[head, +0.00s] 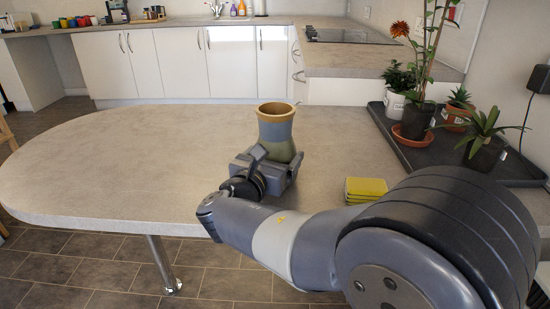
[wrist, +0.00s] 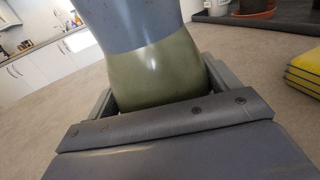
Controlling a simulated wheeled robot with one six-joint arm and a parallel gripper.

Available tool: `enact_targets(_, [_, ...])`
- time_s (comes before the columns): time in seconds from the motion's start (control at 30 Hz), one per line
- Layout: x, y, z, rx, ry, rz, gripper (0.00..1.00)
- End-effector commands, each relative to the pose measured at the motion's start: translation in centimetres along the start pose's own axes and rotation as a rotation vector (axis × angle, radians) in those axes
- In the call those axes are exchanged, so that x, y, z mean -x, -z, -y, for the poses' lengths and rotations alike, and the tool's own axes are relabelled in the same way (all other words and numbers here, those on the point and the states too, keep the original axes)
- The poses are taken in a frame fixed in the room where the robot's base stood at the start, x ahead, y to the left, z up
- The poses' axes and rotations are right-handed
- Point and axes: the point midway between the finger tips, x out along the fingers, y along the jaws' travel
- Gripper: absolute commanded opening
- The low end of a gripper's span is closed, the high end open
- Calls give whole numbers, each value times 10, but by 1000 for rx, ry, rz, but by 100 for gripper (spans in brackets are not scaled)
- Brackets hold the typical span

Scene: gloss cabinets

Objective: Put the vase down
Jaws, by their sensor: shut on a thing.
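The vase (head: 276,130) is upright, with a tan rim and a blue-grey and olive-green body. My gripper (head: 268,170) is shut on its lower part, over the rounded grey counter (head: 120,165). In the wrist view the vase's green lower body (wrist: 152,75) sits between the two jaws (wrist: 158,92), with its top out of frame. The vase's base is hidden behind the gripper, so I cannot tell whether it touches the counter.
Yellow sponges (head: 366,187) lie on the counter right of my gripper. A dark tray (head: 413,158) with several potted plants stands at the right. The counter's left part is clear. White cabinets (head: 180,65) and a hob (head: 350,36) are behind.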

Motion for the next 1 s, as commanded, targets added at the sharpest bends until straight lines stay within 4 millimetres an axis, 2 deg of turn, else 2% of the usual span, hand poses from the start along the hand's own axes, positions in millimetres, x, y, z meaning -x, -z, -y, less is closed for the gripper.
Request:
enact_targets(0.23, [0,2,0,-1,0,2,40])
enact_targets(0.27, [0,2,0,0,0,0,86])
enact_targets(0.43, [0,2,0,0,0,-1,100])
enact_targets(0.77, [2,-2,0,-1,-1,-1,100])
enact_targets(0.87, [14,-2,-2,0,-4,-2,100])
enact_targets(1.0, [40,-3,-2,0,-7,-1,100])
